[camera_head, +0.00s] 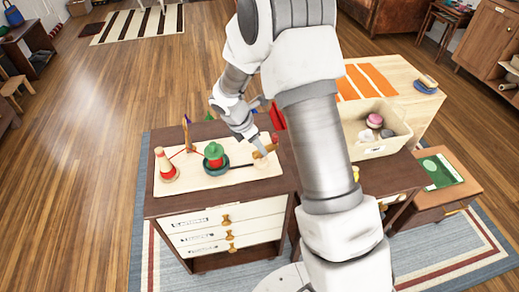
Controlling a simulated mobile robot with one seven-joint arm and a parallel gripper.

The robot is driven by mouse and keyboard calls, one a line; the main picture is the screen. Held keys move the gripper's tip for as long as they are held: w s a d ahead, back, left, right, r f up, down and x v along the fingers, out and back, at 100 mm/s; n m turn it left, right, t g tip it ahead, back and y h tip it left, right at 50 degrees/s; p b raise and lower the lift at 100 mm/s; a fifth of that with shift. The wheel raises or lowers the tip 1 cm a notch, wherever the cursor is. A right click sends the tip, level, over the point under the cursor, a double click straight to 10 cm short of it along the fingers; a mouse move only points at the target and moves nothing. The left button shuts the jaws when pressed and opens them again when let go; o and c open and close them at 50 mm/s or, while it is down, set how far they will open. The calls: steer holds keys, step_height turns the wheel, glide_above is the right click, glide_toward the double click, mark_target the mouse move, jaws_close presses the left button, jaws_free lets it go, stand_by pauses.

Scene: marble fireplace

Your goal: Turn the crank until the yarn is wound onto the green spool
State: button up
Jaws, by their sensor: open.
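The winder stands on a cream board (203,182) on top of a dark wood cabinet. The green spool (213,150) sits upright on a dark green round base near the middle of the board. A dark crank arm (240,164) runs right from it to a tan wooden handle (265,152). A red and pale cone of yarn (165,169) stands at the board's left. A thin red strand runs from it toward a slim coloured post (187,132). My gripper (257,143) is open, just above and close to the handle; I cannot tell whether they touch.
The cabinet's dark top (165,207) has a bare front strip, with white drawers below. A cream bin (376,145) with several items stands right, partly behind my arm. A red object (277,117) sits at the cabinet's back right, beside my arm. Wooden floor lies open to the left.

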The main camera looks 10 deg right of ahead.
steer(key=shift+x, duration=0.95)
jaws_close()
